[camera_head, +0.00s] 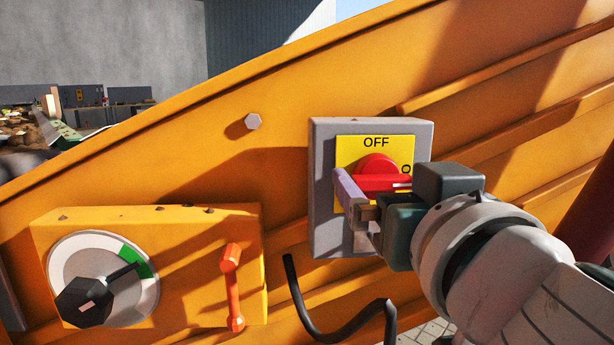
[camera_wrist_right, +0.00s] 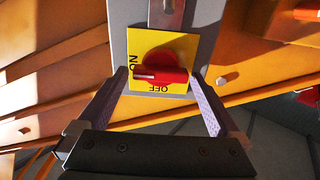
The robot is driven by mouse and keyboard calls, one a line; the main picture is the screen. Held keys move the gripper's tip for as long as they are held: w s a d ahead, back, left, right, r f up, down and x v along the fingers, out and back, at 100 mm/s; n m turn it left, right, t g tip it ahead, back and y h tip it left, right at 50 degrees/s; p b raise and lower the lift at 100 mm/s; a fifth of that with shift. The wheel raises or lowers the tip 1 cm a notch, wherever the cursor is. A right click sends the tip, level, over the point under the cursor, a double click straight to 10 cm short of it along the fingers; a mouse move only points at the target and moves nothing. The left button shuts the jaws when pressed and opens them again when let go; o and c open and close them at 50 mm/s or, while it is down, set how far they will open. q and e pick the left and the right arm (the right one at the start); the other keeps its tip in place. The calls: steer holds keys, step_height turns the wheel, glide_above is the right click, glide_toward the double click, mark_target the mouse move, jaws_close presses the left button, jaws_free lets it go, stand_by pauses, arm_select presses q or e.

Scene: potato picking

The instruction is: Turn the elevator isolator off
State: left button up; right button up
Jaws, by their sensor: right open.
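The isolator is a grey box (camera_head: 323,225) with a yellow plate (camera_head: 347,148) and a red rotary handle (camera_head: 376,165). OFF is printed at the plate's top; a partly hidden label on the right reads ON in the wrist view. The handle lies horizontal, its white-marked end towards ON. My right gripper (camera_head: 374,190) is in front of the plate, covering its lower right. In the wrist view, my right gripper (camera_wrist_right: 159,77) is open, with the red handle (camera_wrist_right: 168,75) between its fingers and gaps at both sides. My left gripper is out of view.
A yellow box at lower left carries a dial with a black knob (camera_head: 84,300) and an orange handle (camera_head: 232,287). A black cable (camera_head: 340,338) hangs below the isolator. A hex bolt (camera_head: 253,121) sticks out of the sloping orange panel (camera_head: 200,140).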

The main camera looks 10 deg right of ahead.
steer(key=c, duration=1.2)
